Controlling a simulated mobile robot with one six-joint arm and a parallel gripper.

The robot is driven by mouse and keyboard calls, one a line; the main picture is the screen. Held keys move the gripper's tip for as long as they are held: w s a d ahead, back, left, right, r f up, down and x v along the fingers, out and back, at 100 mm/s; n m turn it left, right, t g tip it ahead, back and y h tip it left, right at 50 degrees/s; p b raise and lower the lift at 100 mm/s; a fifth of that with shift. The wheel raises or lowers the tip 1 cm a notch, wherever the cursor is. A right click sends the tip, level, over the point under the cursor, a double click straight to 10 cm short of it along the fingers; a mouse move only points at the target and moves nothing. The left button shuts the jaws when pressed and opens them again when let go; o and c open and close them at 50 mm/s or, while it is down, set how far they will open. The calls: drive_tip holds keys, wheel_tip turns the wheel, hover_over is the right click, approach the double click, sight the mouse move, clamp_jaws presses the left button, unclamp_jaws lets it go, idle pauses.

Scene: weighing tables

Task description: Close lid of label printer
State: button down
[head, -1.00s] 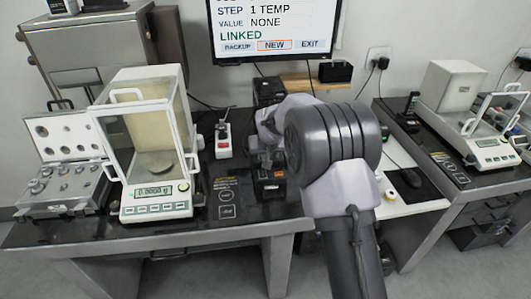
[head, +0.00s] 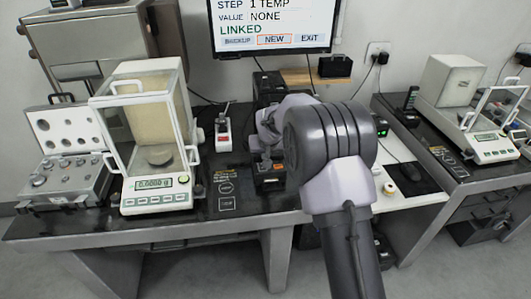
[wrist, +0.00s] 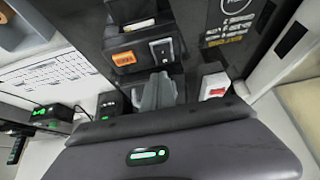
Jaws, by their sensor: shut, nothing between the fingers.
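The label printer appears to be the small black device with an orange label (head: 270,181) on the dark table, right of the balance. It also shows in the wrist view (wrist: 126,43), with an orange patch and a rocker switch on its face. My arm hides part of it in the head view, and I cannot tell how its lid stands. My gripper (wrist: 160,90) is shut and empty, its fingertips close to the switch side of the device. I cannot tell whether they touch it. In the head view my gripper (head: 264,160) is just behind the device.
A glass-cased balance (head: 157,195) and an open weight case (head: 62,190) stand to the left. A monitor (head: 270,25) hangs above. A white side table (head: 410,205) with a mouse is right.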

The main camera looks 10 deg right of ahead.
drive_tip(key=p+v, duration=0.5)
drive_tip(key=v, duration=1.3)
drive_tip(key=s+r+m, duration=0.1)
drive_tip(key=s+r, duration=0.3)
drive_tip(key=s, duration=0.4)
drive_tip(key=s+r+m, duration=0.1)
drive_tip(key=s+r, duration=0.4)
drive_tip(key=s, duration=0.2)
drive_tip(key=s+a+f+m+y, duration=0.1)
drive_tip(key=s+m+y, duration=0.1)
drive_tip(key=s, duration=1.8)
drive_tip(key=shift+f, duration=0.35)
